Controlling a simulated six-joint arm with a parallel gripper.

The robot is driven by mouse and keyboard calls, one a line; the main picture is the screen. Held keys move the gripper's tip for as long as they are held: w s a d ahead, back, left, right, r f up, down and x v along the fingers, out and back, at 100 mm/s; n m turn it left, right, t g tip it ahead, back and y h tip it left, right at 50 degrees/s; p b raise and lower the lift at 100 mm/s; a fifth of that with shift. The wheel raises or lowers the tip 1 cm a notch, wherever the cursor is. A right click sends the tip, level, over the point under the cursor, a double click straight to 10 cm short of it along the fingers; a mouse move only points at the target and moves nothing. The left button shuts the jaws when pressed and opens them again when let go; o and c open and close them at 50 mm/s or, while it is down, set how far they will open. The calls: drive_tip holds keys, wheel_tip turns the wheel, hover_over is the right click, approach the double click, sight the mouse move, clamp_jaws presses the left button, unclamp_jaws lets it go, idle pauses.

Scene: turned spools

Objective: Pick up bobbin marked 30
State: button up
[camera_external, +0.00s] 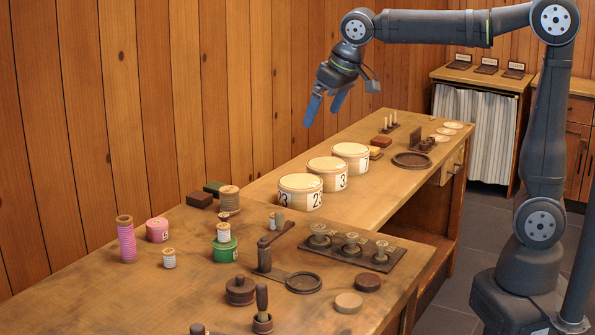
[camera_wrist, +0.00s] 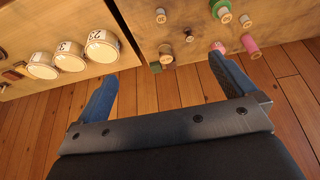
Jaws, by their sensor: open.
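Several bobbins stand on the near bench: a tall pink one (camera_external: 126,245), a short pink one (camera_external: 157,232), a small pale one (camera_external: 169,260), a green one with a pale one on top (camera_external: 225,245), and a wide grey-and-wood one (camera_external: 229,199). In the wrist view the tall pink bobbin (camera_wrist: 251,46), a green one (camera_wrist: 222,10) and a wooden-topped one (camera_wrist: 166,53) show their end marks, too small to read, so I cannot tell which is 30. My gripper (camera_external: 324,106) is open and empty, high above the benches; its blue fingers also show in the wrist view (camera_wrist: 160,75).
Three round pale drums (camera_external: 300,191) stand on the far bench beside the near one. A dark rack with several weights (camera_external: 352,245), a lidded pot (camera_external: 240,290) and a ring stand (camera_external: 303,282) occupy the near bench. Its left front is clear. A plank wall runs behind.

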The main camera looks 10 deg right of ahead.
drive_tip(key=c, duration=1)
drive_tip(key=w+a+f, duration=0.2)
drive_tip(key=f, duration=0.6)
drive_tip(key=w+a+f+n+y, duration=0.1)
drive_tip(key=w+a+f, duration=0.1)
drive_tip(key=f, duration=0.6)
drive_tip(key=w+a+f+n, duration=0.1)
drive_tip(key=w+a+f, duration=0.1)
drive_tip(key=f, duration=0.6)
drive_tip(key=shift+w+a+f+y, duration=0.25)
drive_tip(key=shift+w+a+y, duration=0.15)
drive_tip(key=shift+w, duration=0.3)
drive_tip(key=shift+x, duration=3.1)
